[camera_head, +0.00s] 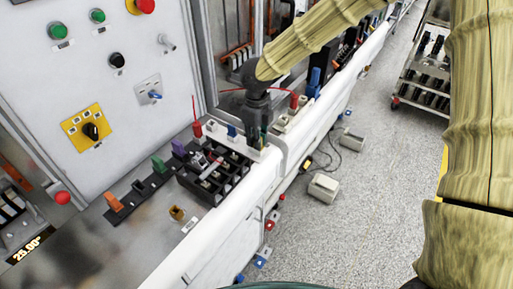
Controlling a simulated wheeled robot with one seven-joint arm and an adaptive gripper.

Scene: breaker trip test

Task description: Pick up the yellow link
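A small dull-yellow piece (177,213), which looks like the yellow link, stands on the metal bench (75,236) in front of the black rack. It is too small to make out its exact shape. My gripper (256,140) is farther along the bench, up and to the right of the yellow piece and well apart from it. It points down over a row of small white blocks. Its dark fingers are small and seen from the side, so their opening and anything between them cannot be made out.
A black rack (139,193) holds orange, green and purple pieces. A black compartment tray (214,183) with small parts sits beside it. A red probe (197,129) stands behind. The control panel (95,85) rises at left. The white front rail (205,238) edges the bench.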

